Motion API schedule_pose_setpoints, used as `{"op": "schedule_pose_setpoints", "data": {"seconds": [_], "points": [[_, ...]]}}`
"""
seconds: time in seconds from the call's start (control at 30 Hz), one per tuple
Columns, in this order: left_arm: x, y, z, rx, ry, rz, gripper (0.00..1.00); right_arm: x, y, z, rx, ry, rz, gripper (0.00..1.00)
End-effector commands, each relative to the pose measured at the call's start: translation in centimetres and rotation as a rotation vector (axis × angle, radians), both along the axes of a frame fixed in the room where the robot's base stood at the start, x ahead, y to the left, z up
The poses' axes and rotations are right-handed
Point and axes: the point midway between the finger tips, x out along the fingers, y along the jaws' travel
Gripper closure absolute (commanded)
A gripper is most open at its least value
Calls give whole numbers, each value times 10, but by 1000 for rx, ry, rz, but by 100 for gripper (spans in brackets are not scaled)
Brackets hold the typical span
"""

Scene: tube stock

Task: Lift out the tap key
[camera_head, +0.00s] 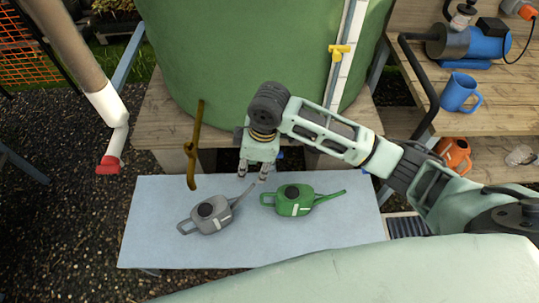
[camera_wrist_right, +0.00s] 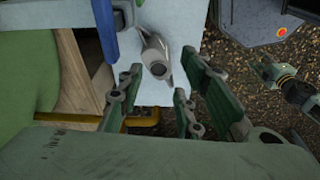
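No thing is plainly recognisable as the tap key. A bent brass-coloured rod (camera_head: 194,145) hangs down in front of the green tank, left of my right gripper. A yellow T-shaped piece (camera_head: 341,50) sits on the white strip on the tank. My right gripper (camera_head: 253,172) points down over the mat's far edge, fingers apart and empty. In the right wrist view, a yellow-brown piece (camera_wrist_right: 141,120) shows low behind the fingers, partly hidden; I cannot tell which thing it is. What looks like my left gripper (camera_wrist_right: 270,71) is small at that view's right edge, its opening unclear.
A grey watering can (camera_head: 210,213) and a green watering can (camera_head: 294,200) stand on the pale blue mat (camera_head: 150,225). The green tank (camera_head: 240,50) rises behind on planks. A blue mug (camera_head: 459,93) and an orange mug (camera_head: 453,153) are on shelves at right.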

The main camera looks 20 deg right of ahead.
Motion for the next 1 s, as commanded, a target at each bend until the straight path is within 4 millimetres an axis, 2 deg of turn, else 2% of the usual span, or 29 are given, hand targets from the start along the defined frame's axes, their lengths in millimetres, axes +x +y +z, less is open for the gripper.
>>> {"op": "schedule_pose_setpoints", "data": {"seconds": [0.03,0.2,0.3,0.4,0.67,1.0], "points": [[-1,0,1,0,2,0,60,11,-13,13,-40,1,26,67],[-1,0,2,0,2,0,60,29,-45,41,-130,35,80,67],[-1,0,3,0,2,0,60,34,-58,52,-161,51,94,67],[-1,0,3,0,1,0,60,36,-63,56,-173,61,99,67],[0,0,7,-1,-1,-1,60,37,-64,30,-175,63,100,67],[3,-2,15,-2,-5,-3,60,43,-60,-15,-175,62,100,67]]}}
